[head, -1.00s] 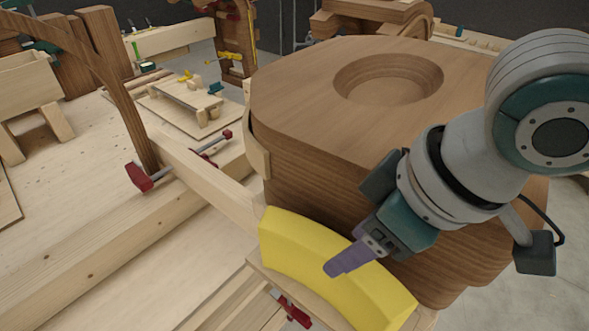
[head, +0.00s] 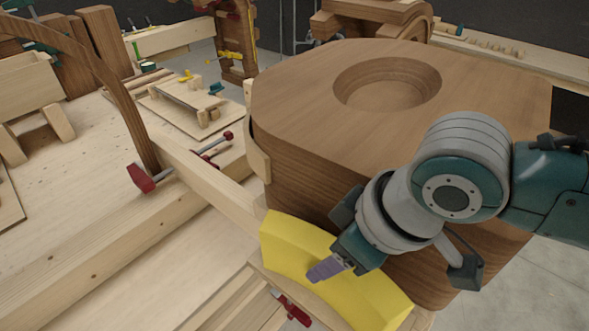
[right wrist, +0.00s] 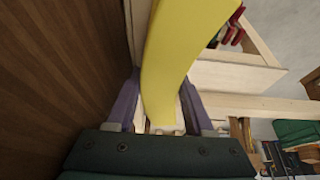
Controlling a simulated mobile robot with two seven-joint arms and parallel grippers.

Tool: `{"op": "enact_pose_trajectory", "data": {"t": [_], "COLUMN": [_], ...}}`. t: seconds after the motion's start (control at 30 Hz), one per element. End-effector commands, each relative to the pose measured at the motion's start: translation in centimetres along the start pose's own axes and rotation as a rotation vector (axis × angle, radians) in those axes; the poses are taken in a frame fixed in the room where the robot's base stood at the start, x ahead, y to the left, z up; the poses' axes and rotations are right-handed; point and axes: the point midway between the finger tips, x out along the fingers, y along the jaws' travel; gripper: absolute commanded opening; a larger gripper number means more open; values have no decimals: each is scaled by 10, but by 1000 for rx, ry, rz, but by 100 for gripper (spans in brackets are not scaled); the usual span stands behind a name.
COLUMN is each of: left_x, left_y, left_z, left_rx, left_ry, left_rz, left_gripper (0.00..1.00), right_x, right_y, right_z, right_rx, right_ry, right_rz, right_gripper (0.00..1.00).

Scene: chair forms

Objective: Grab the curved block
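The curved block (head: 296,244) is yellow and lies along the lower front of the large wooden form, on a pale wooden support. My right gripper (head: 325,269) is at the middle of the block, with a purple finger down against it in the head view. In the right wrist view the yellow block (right wrist: 180,50) runs between the two purple fingers (right wrist: 160,105), which lie close along both its sides with hardly any gap. The gripper looks shut on it. The far finger is hidden in the head view. My left gripper is not in view.
The large brown wooden form (head: 300,90) with a round recess stands right behind the block. A pale beam (head: 210,180) meets it from the left. Red clamps (head: 142,178) sit on the workbench (head: 60,200). Another red clamp (head: 292,308) is below the block.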

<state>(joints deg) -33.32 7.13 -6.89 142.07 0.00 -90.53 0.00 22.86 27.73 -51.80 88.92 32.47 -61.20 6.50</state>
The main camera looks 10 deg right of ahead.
Motion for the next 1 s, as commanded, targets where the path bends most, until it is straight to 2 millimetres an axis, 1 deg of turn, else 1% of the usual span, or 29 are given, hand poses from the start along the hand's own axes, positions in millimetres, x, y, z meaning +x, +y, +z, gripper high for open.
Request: {"op": "enact_pose_trajectory", "data": {"t": [0.03, 0.3, 0.83, 1.0], "left_x": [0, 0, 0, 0], "left_y": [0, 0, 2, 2], "left_z": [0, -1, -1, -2], "left_rx": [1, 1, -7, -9], "left_ry": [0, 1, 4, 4], "left_rz": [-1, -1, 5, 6], "left_gripper": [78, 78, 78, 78], "right_x": [0, 0, -1, -7], "right_y": [0, 0, 0, 0], "right_z": [0, 0, -1, -4], "right_rx": [0, 0, 0, 1], "right_ry": [0, 0, 3, 5], "right_rz": [0, 0, 0, 0], "right_gripper": [31, 0, 0, 0]}}
